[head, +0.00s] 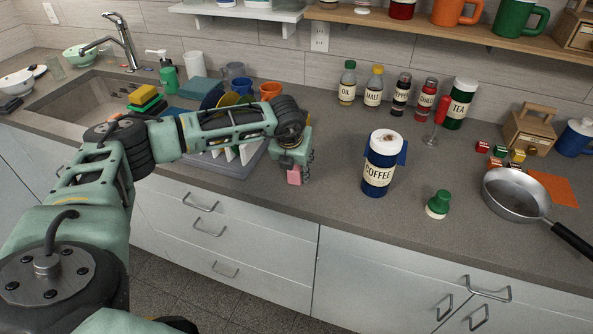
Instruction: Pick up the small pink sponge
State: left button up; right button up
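My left arm comes in from the left and crosses above the sink side of the counter. My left gripper (298,172) points down over the counter, just right of the dish rack. The small pink sponge (294,175) shows right at the fingertips, partly covered by the gripper from above. The fingers are small and partly hidden, so I cannot tell whether they are closed on the sponge or only around or beside it. I also cannot tell whether the sponge touches the counter. My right gripper is not in view.
A dish rack (232,165) with plates stands left of the gripper. Labelled bottles line the back. The counter between sponge and coffee jar is clear.

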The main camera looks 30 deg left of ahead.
pick_arm(q)
jog(key=c, duration=0.4)
jog(key=shift+r, duration=0.1)
jog(key=shift+w+r+b, duration=0.1)
jog(key=shift+r+b, duration=0.35)
jog(key=shift+r, duration=0.15)
notch_tip(320, 180, up, 3)
jog(key=shift+d+f+b, duration=0.1)
jog(key=shift+f+b, duration=0.05)
jog(key=shift+b, duration=0.55)
jog(key=d+r+b, duration=0.1)
jog(key=d+r, duration=0.2)
jog(key=d, duration=0.2)
jog(key=w+d+r+b, duration=0.1)
jog(key=d+r+b, duration=0.1)
jog(key=d+r, duration=0.2)
jog(key=shift+d, duration=1.25)
jog(key=shift+w, duration=0.1)
